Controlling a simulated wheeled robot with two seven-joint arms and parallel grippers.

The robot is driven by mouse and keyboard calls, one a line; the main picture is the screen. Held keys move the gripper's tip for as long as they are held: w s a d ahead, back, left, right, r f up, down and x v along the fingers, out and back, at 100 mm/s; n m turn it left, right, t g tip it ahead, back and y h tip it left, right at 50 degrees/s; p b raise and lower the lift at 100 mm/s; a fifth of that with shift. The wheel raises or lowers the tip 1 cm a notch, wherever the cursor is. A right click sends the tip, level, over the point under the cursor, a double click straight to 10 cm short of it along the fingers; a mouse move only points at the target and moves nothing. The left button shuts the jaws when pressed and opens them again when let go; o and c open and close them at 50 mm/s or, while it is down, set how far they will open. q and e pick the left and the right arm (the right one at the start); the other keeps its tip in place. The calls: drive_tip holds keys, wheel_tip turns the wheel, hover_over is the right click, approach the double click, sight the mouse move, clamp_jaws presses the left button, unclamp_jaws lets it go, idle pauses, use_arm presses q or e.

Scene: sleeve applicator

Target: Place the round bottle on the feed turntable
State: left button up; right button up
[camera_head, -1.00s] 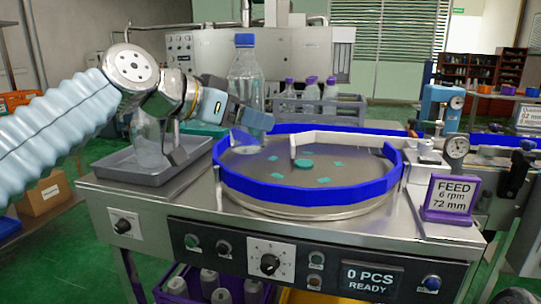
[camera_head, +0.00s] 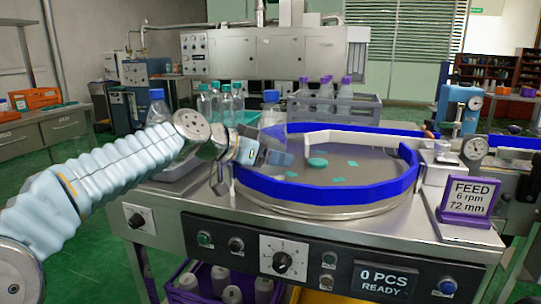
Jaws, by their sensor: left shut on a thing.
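The clear round bottle with a blue cap (camera_head: 271,97) is at the left side of the feed turntable (camera_head: 330,190), which has a blue rim and a grey disc with teal marks. My left gripper (camera_head: 268,157) is shut on the bottle. The gripper hides the bottle's lower part, so I cannot tell whether its base touches the disc. No other bottle shows on the disc. My right gripper is not in view.
Another blue-capped bottle (camera_head: 157,105) stands at the left, behind my arm. Teal-capped bottles (camera_head: 226,100) and a grey crate (camera_head: 362,110) of purple-capped bottles stand behind the turntable. A FEED sign (camera_head: 468,196) stands at the right.

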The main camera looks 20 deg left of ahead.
use_arm(q)
drive_tip(key=shift+f+b, duration=0.1)
drive_tip(key=shift+b, duration=0.2)
drive_tip(key=o, duration=1.5)
drive_tip(key=shift+r+p, duration=0.2)
drive_tip(key=shift+p, duration=0.15)
drive_tip(key=shift+s+a, duration=0.25)
drive_tip(key=b+v, duration=0.2)
drive_tip(key=v, duration=0.9)
drive_tip(key=shift+s, duration=0.15)
